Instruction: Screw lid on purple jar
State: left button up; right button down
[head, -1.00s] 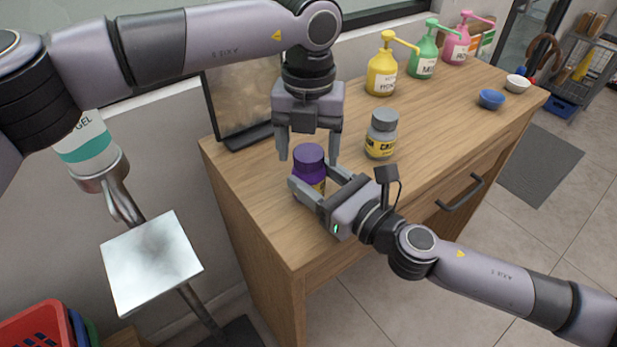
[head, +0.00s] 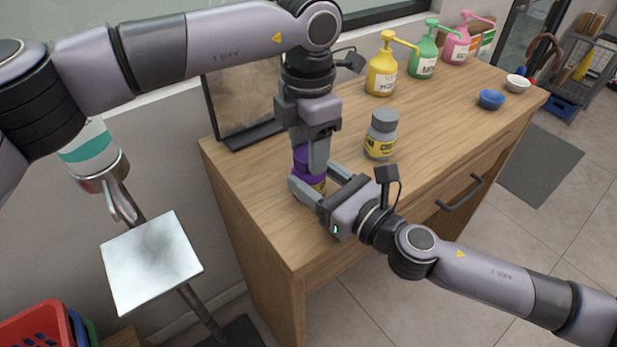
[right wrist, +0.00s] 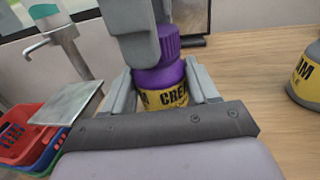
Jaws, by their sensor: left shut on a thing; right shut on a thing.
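The purple jar (head: 308,184) stands upright on the wooden counter near its front left corner. My right gripper (head: 322,186) is shut on the jar's body from the side, one finger on each side. The purple ribbed lid (right wrist: 170,42) sits on top of the jar. My left gripper (head: 312,158) points down from above and is shut on the lid, with its fingers hiding part of it. Whether the lid's threads are tight cannot be seen.
A grey-lidded jar (head: 381,135) with a yellow label stands right of the purple jar. Yellow (head: 382,70), green (head: 423,55) and pink (head: 460,42) pump bottles line the back. A dark-framed panel (head: 240,100) stands behind.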

pick_arm(q)
jog(key=m, duration=0.4)
jog(key=o, duration=1.2)
jog(key=shift+o, duration=0.2)
jog(key=shift+r, duration=0.1)
notch_tip(320, 180, up, 12)
pick_arm(e)
jog(key=shift+c, duration=1)
grip_release()
jog(key=shift+s, duration=0.1)
pick_arm(q)
jog(key=shift+f+b, duration=0.5)
jog(key=shift+f, duration=0.15)
pick_arm(e)
jog(key=shift+v, duration=3.55)
